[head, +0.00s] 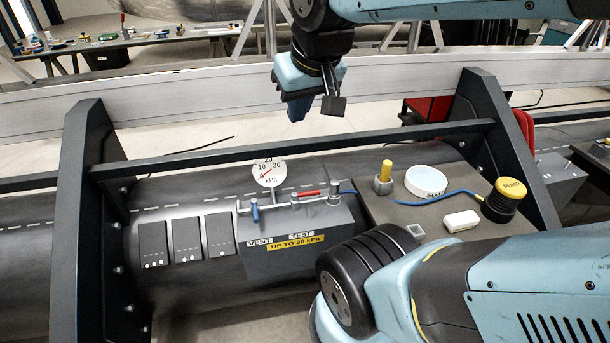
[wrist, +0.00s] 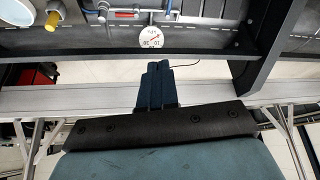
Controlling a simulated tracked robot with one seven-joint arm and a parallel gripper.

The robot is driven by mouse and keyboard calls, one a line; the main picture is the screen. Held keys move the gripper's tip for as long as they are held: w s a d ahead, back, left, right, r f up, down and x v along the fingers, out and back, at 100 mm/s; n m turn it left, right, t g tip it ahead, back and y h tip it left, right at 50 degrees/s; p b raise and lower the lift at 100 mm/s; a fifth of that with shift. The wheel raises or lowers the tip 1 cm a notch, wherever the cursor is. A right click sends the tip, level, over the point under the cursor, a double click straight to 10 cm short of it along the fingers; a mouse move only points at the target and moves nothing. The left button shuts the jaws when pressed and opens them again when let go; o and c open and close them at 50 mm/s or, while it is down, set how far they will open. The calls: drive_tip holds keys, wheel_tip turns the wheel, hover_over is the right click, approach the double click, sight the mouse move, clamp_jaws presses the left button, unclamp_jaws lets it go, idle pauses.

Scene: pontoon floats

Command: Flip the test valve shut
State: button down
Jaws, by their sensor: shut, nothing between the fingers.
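The test valve's red handle (head: 306,193) lies along the thin pipe above the TEST label (head: 301,234). It also shows upside down at the top of the wrist view (wrist: 122,14). The vent valve's blue handle (head: 255,211) stands across the pipe to its left. The round gauge (head: 269,173) rises behind the pipe, with its needle off to one side. My gripper (head: 297,112) is shut and empty, in the air above and beyond the gauge and well apart from the valve. Its closed fingers (wrist: 156,72) show in the wrist view.
A dark crossbar (head: 330,149) between two upright frames (head: 84,220) spans the float behind the valves. To the right, a grey tray holds a yellow-topped post (head: 385,172), a white dish (head: 428,181), a white block (head: 461,221) and the yellow PUMP button (head: 511,189).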

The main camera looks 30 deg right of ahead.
drive_tip(key=w+d+f+m, duration=0.1)
drive_tip(key=w+d+f, duration=0.15)
drive_tip(key=w, duration=0.25)
drive_tip(key=w+d+f, duration=0.1)
drive_tip(key=w+f, duration=0.2)
drive_tip(key=w, duration=0.2)
drive_tip(key=m+g+h, duration=0.1)
hover_over(307, 194)
drive_tip(key=s+a, duration=0.2)
drive_tip(key=s, duration=0.2)
wheel_tip(307, 194, down, 16)
drive_tip(key=f, duration=0.1)
drive_tip(key=w+d+f+m, duration=0.1)
drive_tip(key=d+f, duration=0.4)
drive_tip(key=f, duration=0.7)
drive_tip(key=shift+w+d+g, duration=0.25)
drive_tip(key=shift+d+g, duration=0.15)
drive_tip(key=shift+f, duration=0.2)
drive_tip(key=shift+x, duration=4.85)
drive_tip(key=shift+d, duration=0.1)
